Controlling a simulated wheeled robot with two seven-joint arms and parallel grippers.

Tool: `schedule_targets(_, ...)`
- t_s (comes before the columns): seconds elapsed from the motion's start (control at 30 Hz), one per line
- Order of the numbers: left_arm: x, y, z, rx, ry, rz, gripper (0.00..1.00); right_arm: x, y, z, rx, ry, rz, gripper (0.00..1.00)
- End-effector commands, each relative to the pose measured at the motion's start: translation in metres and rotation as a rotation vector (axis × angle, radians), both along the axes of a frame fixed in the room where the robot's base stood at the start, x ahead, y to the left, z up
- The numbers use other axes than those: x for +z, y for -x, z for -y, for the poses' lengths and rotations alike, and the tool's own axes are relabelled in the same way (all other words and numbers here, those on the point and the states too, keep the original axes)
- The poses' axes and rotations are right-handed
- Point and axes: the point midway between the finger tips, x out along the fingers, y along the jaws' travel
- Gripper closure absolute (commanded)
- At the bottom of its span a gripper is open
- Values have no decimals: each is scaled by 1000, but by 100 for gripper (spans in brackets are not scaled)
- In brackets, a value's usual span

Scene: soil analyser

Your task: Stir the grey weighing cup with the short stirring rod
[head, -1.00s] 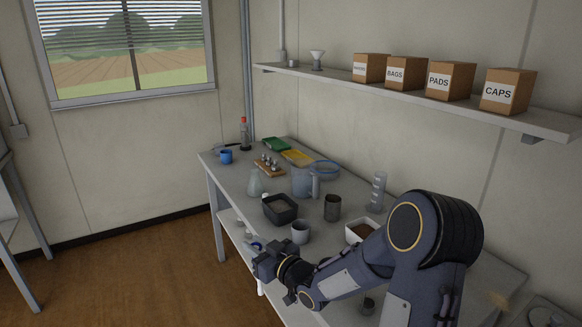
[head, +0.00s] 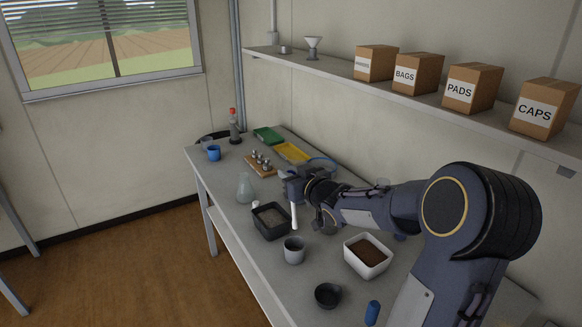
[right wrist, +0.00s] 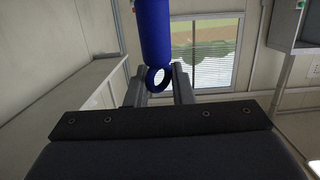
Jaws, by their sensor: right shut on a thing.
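My right gripper (head: 294,190) is shut on the stirring rod (head: 294,216). In the head view the rod's pale end hangs straight down below the fingers. The grey cup (head: 293,252) stands upright on the bench. The rod tip shows just above its rim in the picture; the gap in depth is unclear. The cup's contents are not clear. My left gripper is not in view.
A black square tub (head: 271,235) stands left of the cup and a white tub of soil (head: 367,271) right. A small dark cup (head: 327,295) is in front. A glass flask (head: 245,190) and a rack of small weights (head: 261,166) stand behind. My arm hides part of the bench.

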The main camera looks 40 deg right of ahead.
Motion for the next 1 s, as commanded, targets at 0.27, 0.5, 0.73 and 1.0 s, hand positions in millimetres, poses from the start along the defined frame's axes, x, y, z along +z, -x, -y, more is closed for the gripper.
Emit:
schedule_targets(0.27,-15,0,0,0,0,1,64,-16,-3,0,1,-1,1,100)
schedule_targets(0.5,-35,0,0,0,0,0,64,-38,-6,1,0,-1,1,100)
schedule_targets(0.73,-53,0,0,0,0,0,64,-58,-8,1,0,0,1,100)
schedule_targets(1.0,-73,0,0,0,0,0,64,-82,-4,0,1,0,2,100)
